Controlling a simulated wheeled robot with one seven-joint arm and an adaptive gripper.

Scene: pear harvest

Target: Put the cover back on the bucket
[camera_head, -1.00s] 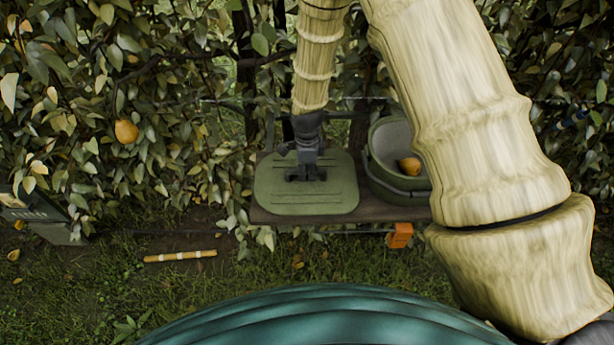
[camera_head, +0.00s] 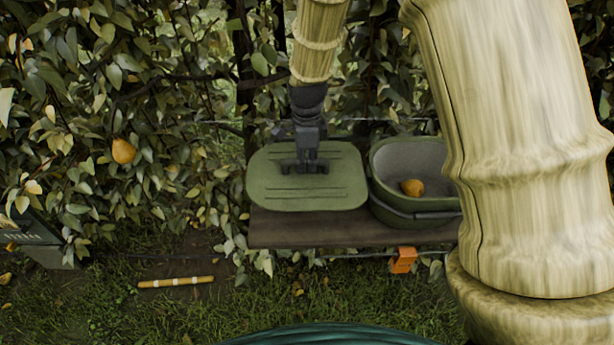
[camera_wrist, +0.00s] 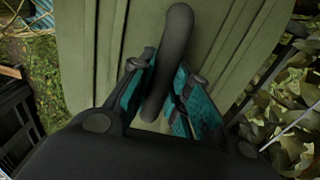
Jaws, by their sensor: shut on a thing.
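The cover (camera_head: 307,194) is a green, ridged, rounded-rectangular lid to the left of the bucket, over the left part of the wooden shelf. My gripper (camera_head: 306,166) is above its middle. In the wrist view my gripper (camera_wrist: 160,92) has its teal-padded fingers shut on the cover's dark curved handle (camera_wrist: 176,40), with the green lid (camera_wrist: 90,50) behind. The bucket (camera_head: 405,155) is green with a pale grey inside and stands uncovered on the shelf, its right side hidden behind my arm. A yellow-orange pear (camera_head: 412,187) lies in it.
The wooden shelf (camera_head: 330,232) carries the bucket, and an orange block (camera_head: 403,260) shows below its front edge. Leafy hedge surrounds it, with a pear (camera_head: 123,151) hanging at left. A banded stick (camera_head: 176,282) lies on the ground near a grey box (camera_head: 50,257).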

